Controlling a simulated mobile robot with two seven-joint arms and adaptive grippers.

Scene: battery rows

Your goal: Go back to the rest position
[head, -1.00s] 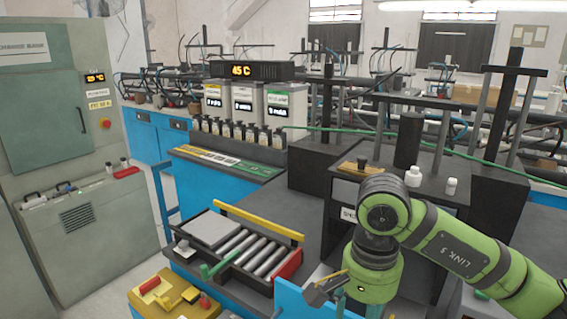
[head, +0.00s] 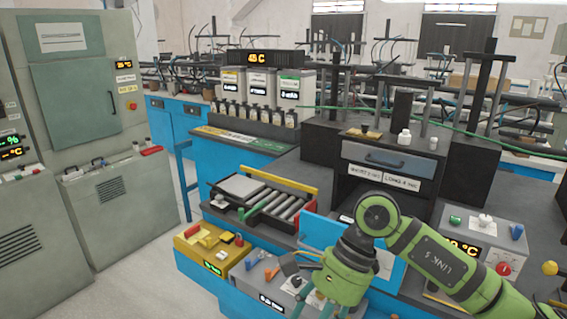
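My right arm, green with black joints, comes in from the right in the head view. It bends down at the elbow in front of the dark cabinet. My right gripper (head: 297,282) is low at the bottom centre, over a grey panel with small knobs and switches. Its dark fingers overlap that panel, so I cannot tell whether they are open or hold anything. My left arm and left gripper are not in view.
Close behind the arm stands a blue upright plate (head: 318,232), before a dark cabinet with a grey drawer (head: 388,164). Left are a roller conveyor (head: 284,204) and a yellow control box (head: 212,250). A grey-green machine (head: 75,95) stands farther left. Open floor lies between.

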